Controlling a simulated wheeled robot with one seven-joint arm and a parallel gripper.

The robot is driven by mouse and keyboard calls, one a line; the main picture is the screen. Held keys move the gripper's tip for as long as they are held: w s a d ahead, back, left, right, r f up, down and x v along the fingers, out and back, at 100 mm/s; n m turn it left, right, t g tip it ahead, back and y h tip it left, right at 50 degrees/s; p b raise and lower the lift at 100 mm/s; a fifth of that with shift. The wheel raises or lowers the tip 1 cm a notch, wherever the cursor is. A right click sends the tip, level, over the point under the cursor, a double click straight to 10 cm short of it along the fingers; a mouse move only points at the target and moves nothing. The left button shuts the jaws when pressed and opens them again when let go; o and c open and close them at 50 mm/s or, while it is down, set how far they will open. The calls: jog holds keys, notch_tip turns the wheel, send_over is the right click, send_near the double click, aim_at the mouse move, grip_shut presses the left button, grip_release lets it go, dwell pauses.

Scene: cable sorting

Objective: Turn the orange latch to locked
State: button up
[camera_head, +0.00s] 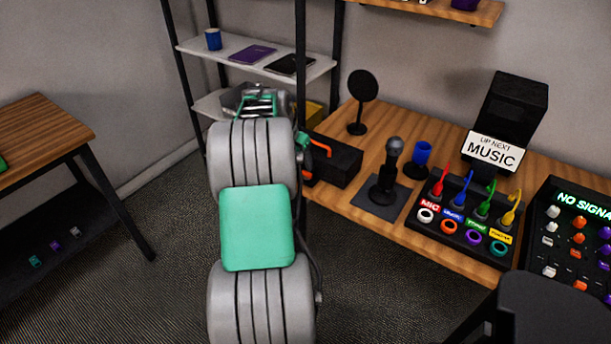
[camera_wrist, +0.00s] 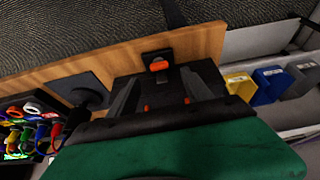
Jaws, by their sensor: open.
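The orange latch (camera_head: 321,147) is on the left end of a black box (camera_head: 336,165) at the left part of the wooden desk. In the wrist view the latch (camera_wrist: 158,66) shows as a small orange piece on a dark mount, beyond my fingertips and roughly between them. My gripper (camera_wrist: 157,84) is open, with its two dark fingers spread and nothing seen between them. The fingers appear apart from the latch, though the exact gap is hard to judge. In the head view my arm hides the gripper's fingers.
A shelf rack (camera_head: 262,67) stands behind my arm. In the wrist view coloured bins (camera_wrist: 268,84) lie at right.

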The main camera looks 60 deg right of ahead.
aim_at(306, 173)
jog(key=x, duration=0.8)
jog(key=shift+s+d+r, duration=0.1)
jog(key=shift+s+d, duration=0.05)
jog(key=shift+s, duration=0.05)
grip_shut()
